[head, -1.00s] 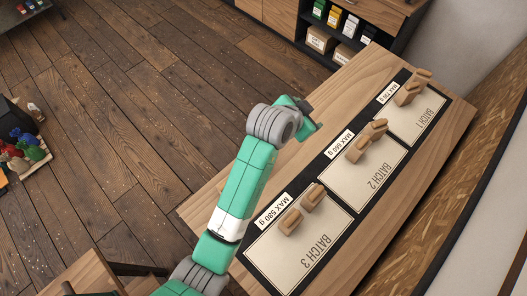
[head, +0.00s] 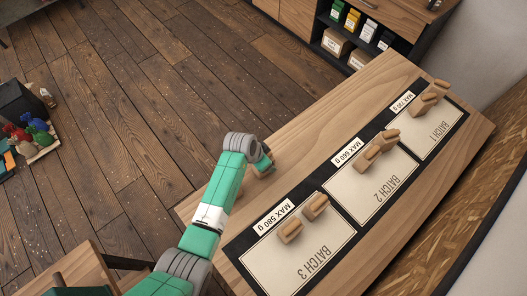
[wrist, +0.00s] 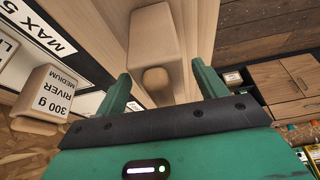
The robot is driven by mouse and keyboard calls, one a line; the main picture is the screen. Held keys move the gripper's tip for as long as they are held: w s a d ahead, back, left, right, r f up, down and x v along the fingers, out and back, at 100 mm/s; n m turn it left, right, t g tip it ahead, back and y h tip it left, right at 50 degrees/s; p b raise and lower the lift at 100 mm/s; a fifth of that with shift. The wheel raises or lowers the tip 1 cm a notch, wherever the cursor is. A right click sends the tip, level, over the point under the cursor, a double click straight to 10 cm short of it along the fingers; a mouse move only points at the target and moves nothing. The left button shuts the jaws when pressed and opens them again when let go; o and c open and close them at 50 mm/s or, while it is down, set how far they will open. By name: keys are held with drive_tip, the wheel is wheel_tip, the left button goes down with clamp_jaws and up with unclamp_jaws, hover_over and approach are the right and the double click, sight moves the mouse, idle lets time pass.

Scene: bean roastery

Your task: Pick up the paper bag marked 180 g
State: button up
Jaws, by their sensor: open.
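My gripper (wrist: 162,88) is open, its two green fingers apart. A plain tan paper bag (wrist: 155,35) stands on the wooden table ahead of the gap between them; no weight shows on its visible faces. In the head view my gripper (head: 266,163) is low over the table's left part, largely hiding a tan bag (head: 264,173) there. At the left of the wrist view stands a bag labelled "300 g RIVER MEDIUM" (wrist: 50,92), outside the fingers. I cannot read a 180 g mark on any bag.
The table (head: 300,130) bears a dark mat with Batch 3 (head: 272,256), Batch 2 (head: 350,190) and Batch 1 (head: 425,135) panels. Two bags stand on Batch 3 (head: 316,205), with several more on the others. Bare wood lies left of the mat. Shelves (head: 350,40) stand behind.

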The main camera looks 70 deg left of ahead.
drive_tip(key=shift+x, duration=1)
drive_tip(key=shift+r, duration=0.1)
drive_tip(key=c, duration=1.2)
drive_tip(key=shift+o, duration=0.2)
wheel_tip(320, 180, up, 10)
drive_tip(key=shift+r, duration=0.1)
